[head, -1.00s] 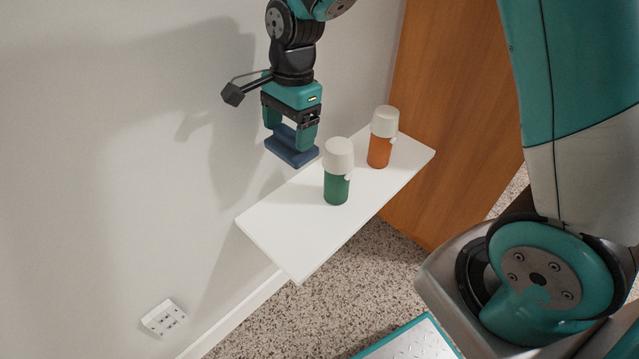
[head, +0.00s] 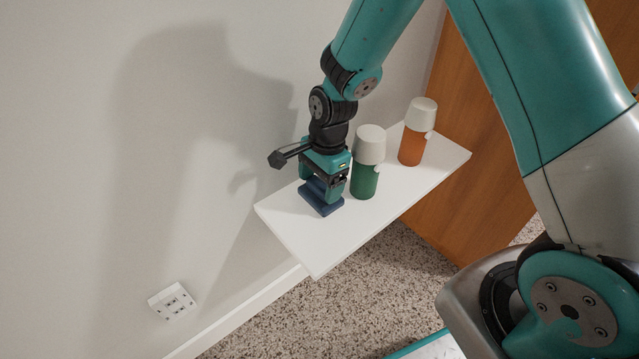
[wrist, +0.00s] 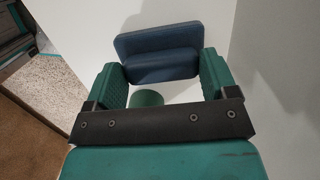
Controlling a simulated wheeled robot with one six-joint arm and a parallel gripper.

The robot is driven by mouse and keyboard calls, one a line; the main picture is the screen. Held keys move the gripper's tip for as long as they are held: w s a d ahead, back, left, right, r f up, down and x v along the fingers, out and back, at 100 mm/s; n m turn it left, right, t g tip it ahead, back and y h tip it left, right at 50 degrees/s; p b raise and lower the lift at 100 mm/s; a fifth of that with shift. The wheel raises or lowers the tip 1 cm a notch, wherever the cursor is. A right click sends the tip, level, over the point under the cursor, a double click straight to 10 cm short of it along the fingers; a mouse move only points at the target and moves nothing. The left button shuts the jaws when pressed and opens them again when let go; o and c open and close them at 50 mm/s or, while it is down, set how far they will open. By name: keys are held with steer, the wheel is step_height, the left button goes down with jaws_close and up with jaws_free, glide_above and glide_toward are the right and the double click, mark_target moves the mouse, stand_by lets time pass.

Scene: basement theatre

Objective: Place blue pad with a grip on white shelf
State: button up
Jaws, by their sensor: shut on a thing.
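The blue pad with a grip (head: 321,199) is at the near-left part of the white shelf (head: 335,243), low over or on its surface; I cannot tell whether it touches. My gripper (head: 324,188) points down and is shut on the pad's grip, which the fingers partly hide. In the wrist view the dark blue pad (wrist: 158,50) shows between the two green fingers (wrist: 160,85).
A green bottle with a white cap (head: 365,172) stands upright on the shelf, close right of my gripper. An orange bottle with a white cap (head: 414,140) stands farther back. The wall (head: 130,120) borders the shelf's left side. The shelf's front is clear.

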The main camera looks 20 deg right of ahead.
steer(key=o, duration=0.9)
step_height(320, 180, up, 12)
steer(key=d+f+p, duration=0.1)
steer(key=d+p, duration=0.1)
steer(key=p, duration=0.2)
steer(key=s+a+r+n, duration=0.1)
steer(key=s+r+n, duration=0.4)
steer(key=s+n, duration=0.2)
steer(key=s+a+r+n+y, duration=0.1)
steer(key=s+a+r+n, duration=0.1)
steer(key=s+r+n, duration=0.4)
steer(key=s+a+r+n+y, duration=0.1)
steer(key=s+a+r+n, duration=0.1)
steer(key=s+r+n, duration=0.4)
steer(key=shift+s+a+n, duration=0.15)
steer(key=shift+s+n, duration=0.5)
steer(key=shift+s, duration=0.05)
steer(key=shift+s+a+n, duration=0.1)
steer(key=shift+s+n, duration=0.55)
steer(key=shift+s, duration=0.05)
